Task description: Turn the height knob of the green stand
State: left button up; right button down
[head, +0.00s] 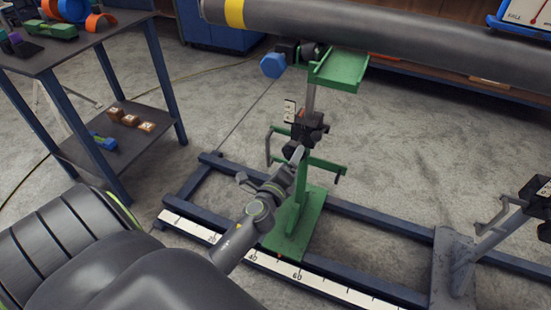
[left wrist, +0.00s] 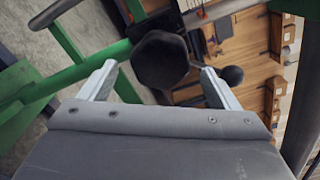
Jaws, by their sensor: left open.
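The green stand (head: 338,72) rises from a flat green base on the blue floor rails, its top cradle under the grey pipe (head: 400,40). A dark clamp block (head: 310,127) sits midway up its post. In the left wrist view a dark six-sided knob (left wrist: 160,60) lies ahead, between the lines of my fingers. A round dark ball (left wrist: 232,76) shows near the right finger. My left gripper (head: 270,168) is open, just below and left of the clamp block; it also shows in the left wrist view (left wrist: 158,82). Contact with the knob cannot be told. My right gripper is out of view.
A blue six-sided knob (head: 272,66) sits beside the cradle. Green side handles (head: 318,166) stick out from the post. A grey stand (head: 455,262) stands at the right. A dark workbench (head: 60,52) with parts is at the left. A white ruler strip (head: 325,286) runs along the rail.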

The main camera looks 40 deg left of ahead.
pick_arm(q)
jog(key=v, duration=1)
jog(key=shift+s+b, duration=0.15)
jog(key=shift+b, duration=0.3)
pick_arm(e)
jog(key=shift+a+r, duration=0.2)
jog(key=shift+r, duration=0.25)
pick_arm(q)
jog(key=shift+d, duration=0.1)
